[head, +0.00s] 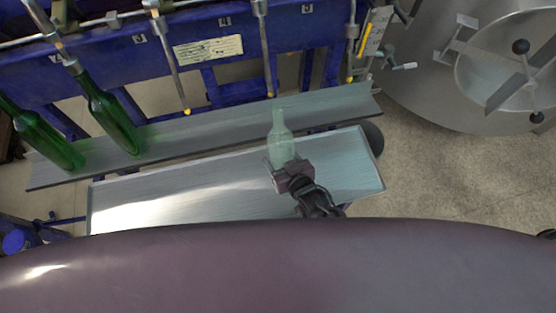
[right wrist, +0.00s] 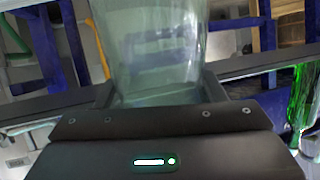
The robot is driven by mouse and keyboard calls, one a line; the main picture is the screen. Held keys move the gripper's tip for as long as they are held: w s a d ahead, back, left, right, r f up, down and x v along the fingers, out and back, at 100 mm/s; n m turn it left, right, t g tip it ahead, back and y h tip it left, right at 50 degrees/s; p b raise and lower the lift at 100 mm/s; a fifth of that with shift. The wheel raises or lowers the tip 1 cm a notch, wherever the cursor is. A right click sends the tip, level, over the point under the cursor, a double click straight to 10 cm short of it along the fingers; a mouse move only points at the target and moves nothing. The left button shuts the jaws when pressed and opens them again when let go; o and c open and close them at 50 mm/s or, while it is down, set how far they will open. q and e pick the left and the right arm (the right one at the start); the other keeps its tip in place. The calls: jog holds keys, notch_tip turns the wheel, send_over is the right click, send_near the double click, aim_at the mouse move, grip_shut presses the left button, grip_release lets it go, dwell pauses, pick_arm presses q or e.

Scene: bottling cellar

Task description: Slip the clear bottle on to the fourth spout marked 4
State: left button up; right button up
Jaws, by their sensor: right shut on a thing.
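The clear bottle (head: 281,142) is pale, see-through and green-tinted. My right gripper (head: 288,168) is shut on its lower body and holds it over the grey metal shelf, neck pointing up towards the machine. In the right wrist view the bottle (right wrist: 158,50) stands between the fingers; its neck is out of that frame. A metal spout (head: 267,55) with a yellow tip ends just above the bottle's mouth in the head view, apparently apart from it. The plate that seems to read 4 (head: 224,22) is on the blue beam left of this spout. My left gripper is not in view.
Two green bottles (head: 115,122) (head: 50,145) lean at the left, by the left spouts. Empty spouts hang on either side of the bottle, one left (head: 172,65) and one right (head: 351,45). A front metal tray (head: 150,205) lies below. A round steel vessel (head: 430,90) stands right.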

jog(key=shift+w+a+f, duration=0.1)
jog(key=shift+a+f, duration=0.35)
jog(key=shift+f, duration=0.05)
jog(key=shift+w+r+p, duration=0.3)
jog(key=shift+r+p, duration=0.05)
jog(key=shift+r, duration=0.3)
jog(key=shift+p, duration=0.35)
dwell(0.6)
